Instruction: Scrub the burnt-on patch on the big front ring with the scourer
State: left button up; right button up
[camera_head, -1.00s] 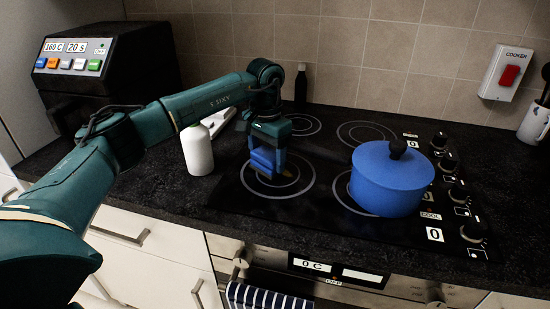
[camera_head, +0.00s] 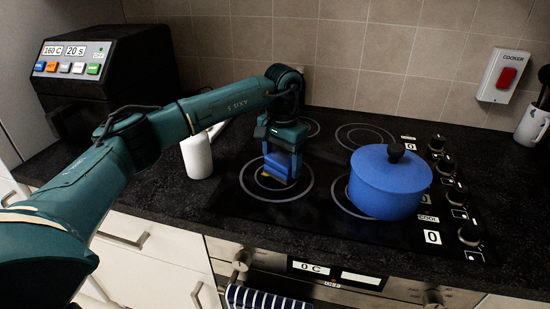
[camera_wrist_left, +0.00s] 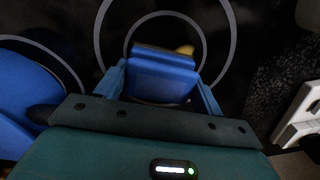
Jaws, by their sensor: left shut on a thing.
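My left gripper (camera_head: 280,170) points down over the big front-left ring (camera_head: 247,187) of the black hob. It is shut on the blue scourer (camera_wrist_left: 163,76), which sits between its blue fingers in the wrist view. The scourer is low over the ring's middle; I cannot tell whether it touches the glass. A small yellow-brown bit of the burnt-on patch (camera_wrist_left: 186,49) shows just beyond the scourer in the wrist view; the rest is hidden by scourer and gripper. My right gripper is not in view.
A blue lidded pot (camera_head: 390,185) stands on the ring to the right. A white bottle (camera_head: 197,156) stands left of the hob. Control knobs (camera_head: 446,164) line the hob's right side. A black air fryer (camera_head: 105,80) stands at the back left.

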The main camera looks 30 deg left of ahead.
pick_arm(q)
jog(key=shift+w+d, duration=0.2)
jog(key=shift+d, duration=0.5)
jog(key=shift+w+d, duration=0.15)
jog(key=shift+d, duration=0.5)
jog(key=shift+s+a+f, duration=0.1)
jog(key=shift+s+a, duration=0.15)
jog(key=shift+a, duration=0.7)
jog(key=shift+s+a, duration=0.25)
jog(key=shift+a, duration=0.7)
jog(key=shift+s+a, duration=0.25)
jog(key=shift+a, duration=0.65)
jog(key=shift+s+a, duration=0.2)
jog(key=shift+a, duration=0.65)
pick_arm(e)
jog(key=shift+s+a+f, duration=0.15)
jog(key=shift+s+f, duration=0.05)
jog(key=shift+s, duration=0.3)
pick_arm(q)
notch_tip(320, 180, up, 6)
jog(key=p, duration=0.4)
jog(key=shift+w+d, duration=0.1)
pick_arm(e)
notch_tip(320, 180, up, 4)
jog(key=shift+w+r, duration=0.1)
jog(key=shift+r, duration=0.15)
